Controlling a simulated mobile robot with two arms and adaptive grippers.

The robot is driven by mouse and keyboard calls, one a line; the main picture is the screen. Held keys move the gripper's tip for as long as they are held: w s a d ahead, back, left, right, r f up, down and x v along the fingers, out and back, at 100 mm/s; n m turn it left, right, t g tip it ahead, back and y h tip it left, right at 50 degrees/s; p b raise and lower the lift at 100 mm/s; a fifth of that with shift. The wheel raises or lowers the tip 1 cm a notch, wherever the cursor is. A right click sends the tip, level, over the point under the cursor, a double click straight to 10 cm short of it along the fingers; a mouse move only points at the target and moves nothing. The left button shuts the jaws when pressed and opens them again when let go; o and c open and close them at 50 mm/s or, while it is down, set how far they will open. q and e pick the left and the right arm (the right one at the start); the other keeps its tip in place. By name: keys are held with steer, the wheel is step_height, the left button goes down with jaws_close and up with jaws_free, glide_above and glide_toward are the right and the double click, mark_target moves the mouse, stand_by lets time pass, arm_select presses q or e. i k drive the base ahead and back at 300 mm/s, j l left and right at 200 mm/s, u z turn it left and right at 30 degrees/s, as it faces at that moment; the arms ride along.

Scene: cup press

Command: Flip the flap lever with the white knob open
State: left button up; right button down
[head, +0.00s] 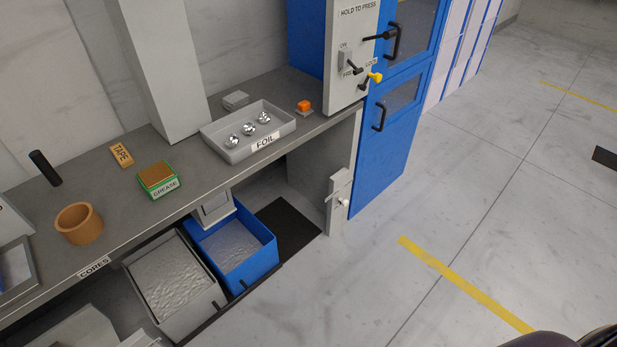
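A white knob (343,203) shows low down on the side of a light grey post (338,212) under the bench's right end, beside the blue cabinet. A small thin lever part (329,197) sits just left of the knob. The flap itself cannot be told for sure; a grey chute-like part (216,208) hangs under the bench edge above the blue bin. Neither gripper can be made out. A dark rounded shape at the bottom right edge is too cut off to identify.
On the bench (205,195) are a foil tray (223,148) with shiny balls, a grease box (158,180) and a brown ring (78,224). A blue bin (265,258) and a grey bin (203,298) stand below. The floor (450,220) right of the post is clear.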

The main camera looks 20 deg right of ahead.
mark_target(344, 202)
steer(key=z, duration=0.8)
